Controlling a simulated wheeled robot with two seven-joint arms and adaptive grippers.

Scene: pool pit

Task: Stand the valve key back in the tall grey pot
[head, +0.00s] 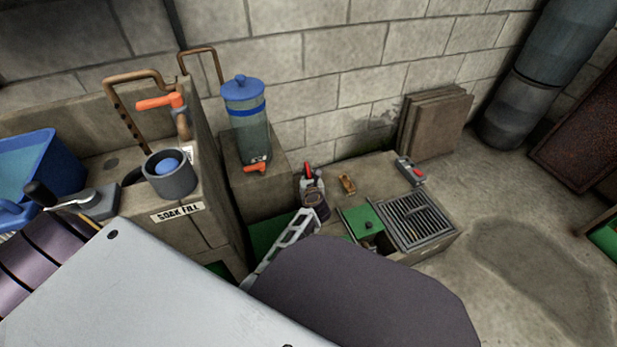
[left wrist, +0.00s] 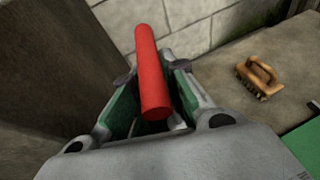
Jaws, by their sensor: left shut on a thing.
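My left gripper (head: 311,182) is shut on a red bar, the visible part of what is likely the valve key (head: 307,170). In the left wrist view the red bar (left wrist: 152,75) stands between the two green-lined fingers (left wrist: 150,100) and sticks out past them. Its lower part is hidden by the gripper. A grey round pot (head: 171,182) stands on the concrete ledge at the left, with a blue round thing in its mouth; I cannot tell whether it is the tall grey pot. The gripper is to its right, apart from it. My right gripper does not show.
A clear canister with a blue lid (head: 246,125) stands on a block left of the gripper. A wooden brush (head: 347,184), a grey-red device (head: 409,169), a green lid (head: 363,221) and a grate (head: 418,220) are on the low slab. Boards (head: 433,122) lean on the wall.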

